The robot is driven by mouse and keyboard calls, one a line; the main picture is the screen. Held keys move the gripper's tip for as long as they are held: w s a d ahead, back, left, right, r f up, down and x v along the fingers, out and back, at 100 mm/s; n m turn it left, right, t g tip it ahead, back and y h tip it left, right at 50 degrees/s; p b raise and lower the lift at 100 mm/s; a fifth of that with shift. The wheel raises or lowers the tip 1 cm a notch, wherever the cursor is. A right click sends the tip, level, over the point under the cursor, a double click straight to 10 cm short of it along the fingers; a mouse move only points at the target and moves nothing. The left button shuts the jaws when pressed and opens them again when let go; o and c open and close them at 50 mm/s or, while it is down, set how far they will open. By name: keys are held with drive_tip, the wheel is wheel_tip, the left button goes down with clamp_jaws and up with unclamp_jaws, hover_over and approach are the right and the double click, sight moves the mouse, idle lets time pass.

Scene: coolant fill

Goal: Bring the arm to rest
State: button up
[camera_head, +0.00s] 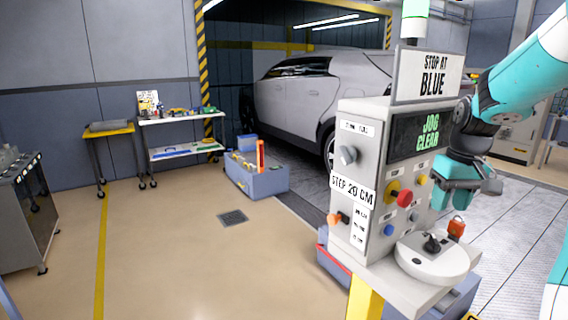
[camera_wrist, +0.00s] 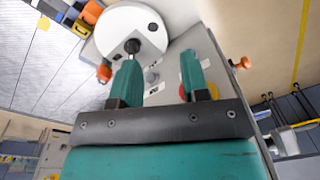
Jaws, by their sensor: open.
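My gripper (camera_head: 452,196) is at the right side of the grey control console (camera_head: 365,145), close in front of its face, near the red and blue buttons. Past the fingers show the console's face and the round white shelf with a black joystick (camera_wrist: 132,46). In the head view the joystick (camera_head: 432,243) stands on that shelf, below my gripper.
The console screen (camera_head: 418,135) reads "JOG CLEAR", and a sign (camera_head: 430,76) above reads "STOP AT BLUE". A red-orange part (camera_head: 456,228) stands by the shelf. A silver car (camera_head: 305,95) is behind.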

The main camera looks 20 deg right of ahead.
drive_tip(key=a+r+n+y, duration=0.15)
drive_tip(key=a+n, duration=0.45)
drive_tip(key=a, duration=1.6)
drive_tip(key=s+a+n+y, duration=0.2)
drive_tip(key=s+a+n, duration=0.2)
drive_tip(key=s+a, duration=0.9)
drive_tip(key=shift+s+a+f+n+g, duration=0.25)
drive_tip(key=shift+a+f+n+g, duration=0.15)
drive_tip(key=shift+a, duration=0.65)
drive_tip(key=shift+y, duration=0.25)
